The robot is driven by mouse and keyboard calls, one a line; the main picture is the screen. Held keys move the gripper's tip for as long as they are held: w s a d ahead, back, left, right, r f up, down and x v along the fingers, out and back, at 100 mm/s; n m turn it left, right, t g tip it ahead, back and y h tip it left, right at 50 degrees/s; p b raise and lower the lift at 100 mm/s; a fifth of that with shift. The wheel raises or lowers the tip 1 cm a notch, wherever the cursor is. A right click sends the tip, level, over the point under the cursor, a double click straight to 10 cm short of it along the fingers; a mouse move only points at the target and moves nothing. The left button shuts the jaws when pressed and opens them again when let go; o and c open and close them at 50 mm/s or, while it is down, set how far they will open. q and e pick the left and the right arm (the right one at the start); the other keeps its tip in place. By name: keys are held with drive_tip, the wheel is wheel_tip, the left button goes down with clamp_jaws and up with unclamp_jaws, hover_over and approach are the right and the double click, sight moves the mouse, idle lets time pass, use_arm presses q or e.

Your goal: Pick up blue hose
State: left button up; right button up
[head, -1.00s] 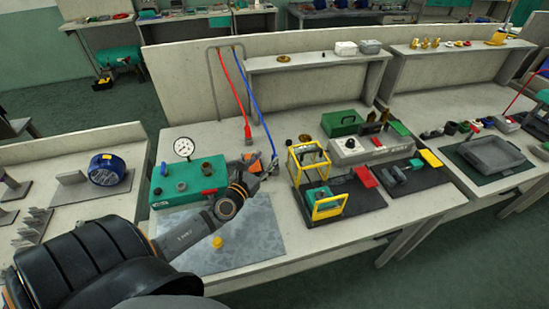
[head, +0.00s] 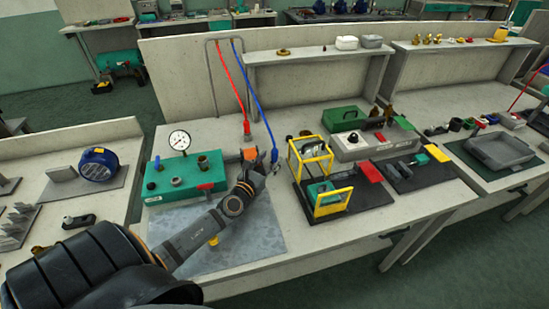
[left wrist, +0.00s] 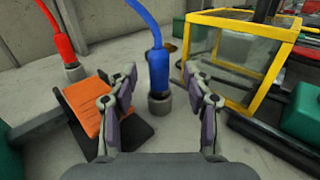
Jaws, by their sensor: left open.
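The blue hose (head: 255,92) hangs from the rack at the back of the bench, and its blue end piece (head: 274,155) hangs low over the bench top. In the left wrist view the hose's blue end (left wrist: 158,68) with its grey tip is upright, ahead of and between my fingers. My left gripper (left wrist: 159,88) is open and empty, with one finger on each side of the hose end in the picture. I cannot tell any contact. In the head view my left gripper (head: 256,170) is just left of the hose end. My right gripper is not in view.
A red hose (head: 231,85) hangs to the left. An orange-topped black block (left wrist: 88,105) lies close to my left finger. A yellow-framed box (left wrist: 238,50) stands close on the right. A green pump unit with a gauge (head: 185,179) is left of my gripper.

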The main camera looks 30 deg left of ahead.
sight(273, 156)
use_arm(q)
drive_tip(key=w, duration=0.4)
drive_tip(key=shift+a+f, duration=0.2)
drive_tip(key=shift+a, duration=0.05)
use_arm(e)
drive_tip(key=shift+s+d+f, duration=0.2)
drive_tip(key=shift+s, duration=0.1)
use_arm(q)
drive_tip(key=shift+c, duration=0.3)
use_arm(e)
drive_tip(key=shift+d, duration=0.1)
use_arm(q)
clamp_jaws()
drive_tip(key=shift+r, duration=0.1)
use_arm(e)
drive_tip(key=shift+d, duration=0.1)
use_arm(q)
drive_tip(key=shift+r, duration=0.1)
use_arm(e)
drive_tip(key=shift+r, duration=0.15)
